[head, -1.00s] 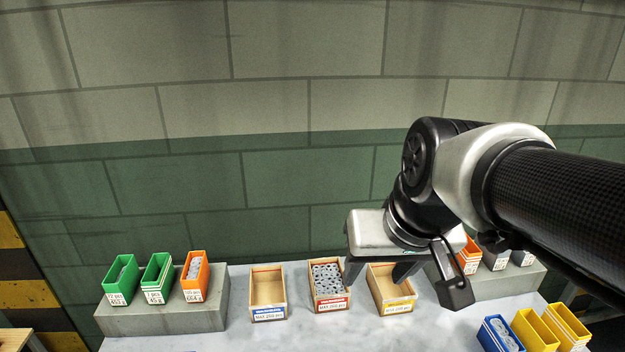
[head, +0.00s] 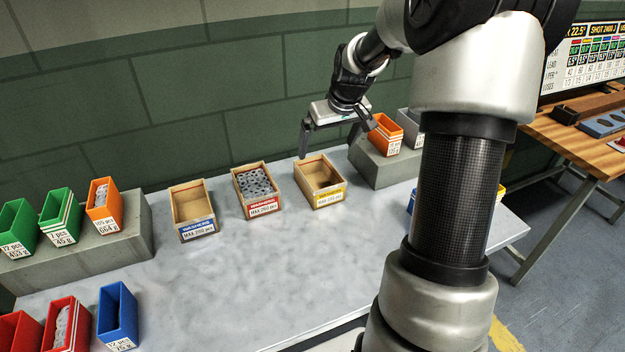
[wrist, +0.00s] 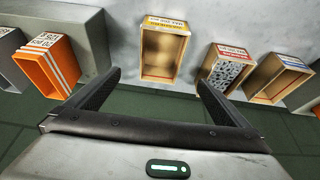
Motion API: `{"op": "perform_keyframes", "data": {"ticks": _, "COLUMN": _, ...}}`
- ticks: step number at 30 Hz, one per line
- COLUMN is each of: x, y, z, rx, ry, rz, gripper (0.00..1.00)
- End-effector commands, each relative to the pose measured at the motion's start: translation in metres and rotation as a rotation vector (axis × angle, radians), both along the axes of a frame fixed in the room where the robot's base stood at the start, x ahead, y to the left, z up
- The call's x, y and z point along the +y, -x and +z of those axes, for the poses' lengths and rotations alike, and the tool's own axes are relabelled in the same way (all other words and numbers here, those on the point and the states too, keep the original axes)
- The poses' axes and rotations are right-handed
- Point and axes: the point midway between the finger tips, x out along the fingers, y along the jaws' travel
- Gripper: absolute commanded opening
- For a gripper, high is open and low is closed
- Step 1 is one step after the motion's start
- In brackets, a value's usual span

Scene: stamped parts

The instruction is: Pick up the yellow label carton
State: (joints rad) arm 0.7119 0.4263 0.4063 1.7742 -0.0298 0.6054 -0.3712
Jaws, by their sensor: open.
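The yellow label carton (head: 318,170) is an open-topped, empty-looking tan box with a yellow-edged label on its front. It stands upright on the grey table, rightmost of three cartons. In the wrist view the carton (wrist: 162,55) appears upside down at top centre, ahead of the fingers. My gripper (head: 331,146) hangs above and toward the far side of the carton, fingers pointing down and apart. In the wrist view the gripper (wrist: 159,78) is open, with nothing between its fingers. The carton is apart from both fingers.
A red-label carton (head: 243,178) full of grey parts stands left of it, then an empty blue-label carton (head: 181,194). A grey block (head: 366,166) with an orange bin (head: 384,133) stands close on the right. The table's front middle is clear.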

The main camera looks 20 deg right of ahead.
Motion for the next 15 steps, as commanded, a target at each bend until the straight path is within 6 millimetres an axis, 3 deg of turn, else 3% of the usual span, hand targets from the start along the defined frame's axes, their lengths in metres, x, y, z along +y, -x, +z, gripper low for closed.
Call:
{"op": "perform_keyframes", "data": {"ticks": 1, "x": 0.001, "y": -0.004, "z": -0.015, "rx": 0.003, "ry": -0.002, "rz": 0.002, "gripper": 1.0}}
{"op": "perform_keyframes", "data": {"ticks": 9, "x": 0.001, "y": -0.026, "z": -0.066, "rx": 0.003, "ry": -0.002, "rz": 0.0, "gripper": 1.0}}
{"op": "perform_keyframes", "data": {"ticks": 15, "x": 0.001, "y": -0.034, "z": -0.085, "rx": 0.001, "ry": 0.0, "rz": 0.0, "gripper": 1.0}}
